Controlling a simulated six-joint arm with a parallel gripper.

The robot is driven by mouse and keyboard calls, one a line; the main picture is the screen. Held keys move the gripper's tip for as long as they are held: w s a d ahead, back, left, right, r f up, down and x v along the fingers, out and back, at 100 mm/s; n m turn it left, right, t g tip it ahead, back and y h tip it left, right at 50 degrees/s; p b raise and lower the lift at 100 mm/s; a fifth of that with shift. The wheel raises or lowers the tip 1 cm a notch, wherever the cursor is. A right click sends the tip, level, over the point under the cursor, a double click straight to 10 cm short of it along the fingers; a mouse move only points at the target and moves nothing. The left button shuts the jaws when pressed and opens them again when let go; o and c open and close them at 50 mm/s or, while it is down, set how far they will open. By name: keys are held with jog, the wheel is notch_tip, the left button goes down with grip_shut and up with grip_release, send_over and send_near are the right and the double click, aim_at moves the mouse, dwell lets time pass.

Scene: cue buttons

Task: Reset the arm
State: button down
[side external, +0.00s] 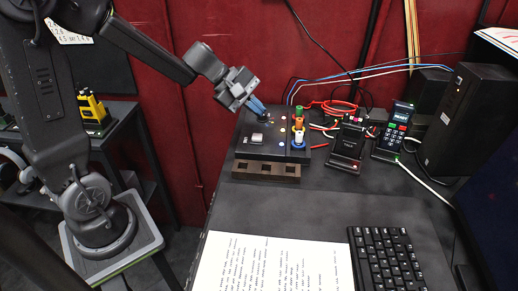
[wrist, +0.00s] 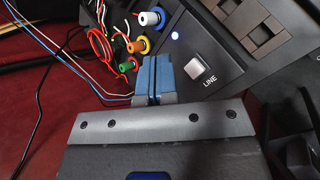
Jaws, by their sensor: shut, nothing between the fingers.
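My gripper (side external: 257,106) has blue fingertips and is shut and empty. It is over the back left part of a dark button box (side external: 243,151) on the desk, and I cannot tell whether it touches the box. In the wrist view the closed fingers (wrist: 153,78) are beside a square light button (wrist: 198,69) labelled LINE. That button also shows in the side external view (side external: 257,138). A small lit lamp (wrist: 176,37) glows near it. The box surface directly behind the fingers is hidden.
Green, orange and white plugs (side external: 298,140) with cables stand on the box's right side. A printed sheet (side external: 270,265) and a keyboard (side external: 388,258) lie in front.

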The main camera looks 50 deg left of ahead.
jog(key=s+d+r+m+g+y, duration=0.1)
jog(key=s+d+r+m, duration=0.2)
jog(key=s+m, duration=0.2)
jog(key=s+d+r+m+g, duration=0.1)
jog(key=s+d+r+m, duration=0.15)
jog(key=s+m, duration=0.2)
jog(key=s+m+t+y, duration=0.1)
jog(key=s+m+y, duration=0.3)
jog(key=s+m, duration=0.3)
jog(key=s+a, duration=0.1)
jog(key=s, duration=0.2)
jog(key=shift+s+r+y, duration=0.2)
jog(key=shift+s+y, duration=0.1)
jog(key=shift+y, duration=0.1)
jog(key=shift+d+m, duration=0.1)
jog(key=shift+m, duration=0.15)
